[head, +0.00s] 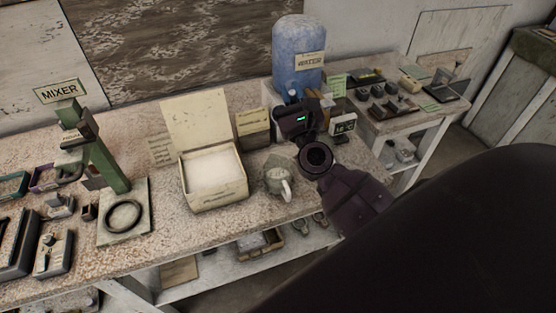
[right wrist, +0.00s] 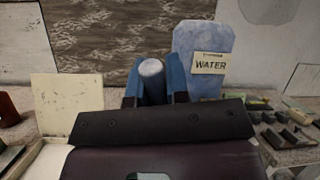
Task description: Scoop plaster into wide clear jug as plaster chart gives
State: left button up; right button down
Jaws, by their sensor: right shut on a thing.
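An open cream box of white plaster (head: 213,170) stands on the bench with its lid up behind it. A small greyish jug (head: 278,182) with a pale handle stands just right of the box; I cannot tell if it is the wide clear one. My right gripper (head: 293,103) is above the bench, right of the jug and in front of the water barrel. In the right wrist view its blue fingers (right wrist: 152,80) are shut on a grey rod-like thing with a pale round end (right wrist: 151,68); whether it is a scoop is unclear. My left gripper is out of view.
A blue water barrel (head: 297,58) stands behind. A small display (head: 345,126) sits right of my gripper. Cards stand behind the box, one yellowish (head: 253,124), text unreadable. A green mixer stand (head: 105,160) is at left. A side table (head: 400,115) holds small items.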

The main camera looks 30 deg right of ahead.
jog(key=shift+w+d+r+m+g, duration=0.2)
jog(key=shift+d+m+g, duration=0.1)
jog(key=shift+g, duration=0.1)
jog(key=shift+w+d+r+m+g, duration=0.4)
jog(key=shift+r+m+g, duration=0.1)
jog(key=shift+r+g, duration=0.1)
jog(key=shift+w+d+r+g+b, duration=0.1)
jog(key=shift+w+d+g+b, duration=0.1)
jog(key=shift+g+b, duration=0.15)
jog(key=shift+w+d+r+m+g+p, duration=0.3)
jog(key=shift+w+d+r+m+g, duration=0.55)
jog(key=shift+g, duration=0.4)
